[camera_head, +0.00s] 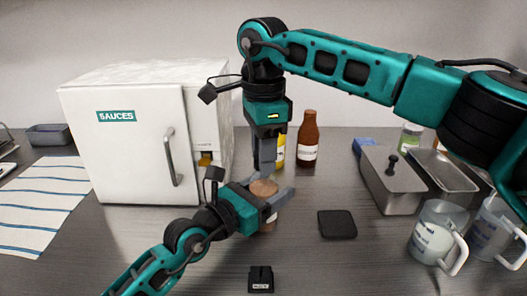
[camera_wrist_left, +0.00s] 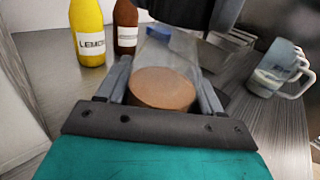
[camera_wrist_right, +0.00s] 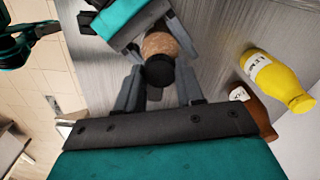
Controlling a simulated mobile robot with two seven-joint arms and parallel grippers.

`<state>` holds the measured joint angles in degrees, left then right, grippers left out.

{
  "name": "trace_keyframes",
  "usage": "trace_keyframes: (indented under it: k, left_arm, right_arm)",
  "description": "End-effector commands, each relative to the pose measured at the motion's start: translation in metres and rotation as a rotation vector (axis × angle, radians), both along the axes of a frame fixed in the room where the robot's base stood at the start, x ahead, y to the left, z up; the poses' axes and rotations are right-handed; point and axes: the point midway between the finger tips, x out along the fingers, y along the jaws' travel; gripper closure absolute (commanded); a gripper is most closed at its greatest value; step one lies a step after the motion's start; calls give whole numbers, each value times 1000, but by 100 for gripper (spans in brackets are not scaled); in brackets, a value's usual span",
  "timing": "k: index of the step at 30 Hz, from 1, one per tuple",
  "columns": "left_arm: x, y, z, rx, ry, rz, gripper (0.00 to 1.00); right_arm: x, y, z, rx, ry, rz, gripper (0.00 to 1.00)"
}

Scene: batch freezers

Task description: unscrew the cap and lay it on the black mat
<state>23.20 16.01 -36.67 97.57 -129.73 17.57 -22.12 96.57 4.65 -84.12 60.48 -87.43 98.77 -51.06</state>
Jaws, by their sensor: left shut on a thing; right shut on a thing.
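A clear bottle part-filled with brown (camera_head: 264,188) stands upright on the counter, and it shows large in the left wrist view (camera_wrist_left: 162,88). My left gripper (camera_head: 276,202) is shut around its body from the left. A dark round cap (camera_wrist_right: 158,70) is over the brown contents in the right wrist view. My right gripper (camera_head: 265,160) points down from above and is shut on this cap, which its fingers mostly hide in the head view. I cannot tell whether the cap is loose. The black mat (camera_head: 337,224) lies bare to the right of the bottle.
A white sauces freezer (camera_head: 130,140) stands at left behind my left arm. A yellow bottle (camera_wrist_left: 87,32) and brown bottle (camera_head: 308,140) stand behind. Steel containers (camera_head: 392,182) and white-handled jugs (camera_head: 437,235) are at right. A small black block (camera_head: 260,280) is in front.

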Motion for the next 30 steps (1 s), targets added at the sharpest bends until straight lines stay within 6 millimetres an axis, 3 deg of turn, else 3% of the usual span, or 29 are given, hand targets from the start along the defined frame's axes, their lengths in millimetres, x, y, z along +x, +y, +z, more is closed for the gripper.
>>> trace_keyframes:
  k: [18, 22, 30]
  left_arm:
    - [0, 0, 0, 0, 0, 0, 100]
    - [0, 0, 0, 0, 0, 0, 100]
    - [0, 0, 0, 0, 0, 0, 100]
  right_arm:
    - [0, 0, 1, 1, 1, 1146, 99]
    - [0, 0, 1, 1, 1, 1270, 99]
    - [-1, 0, 1, 1, 2, 1263, 99]
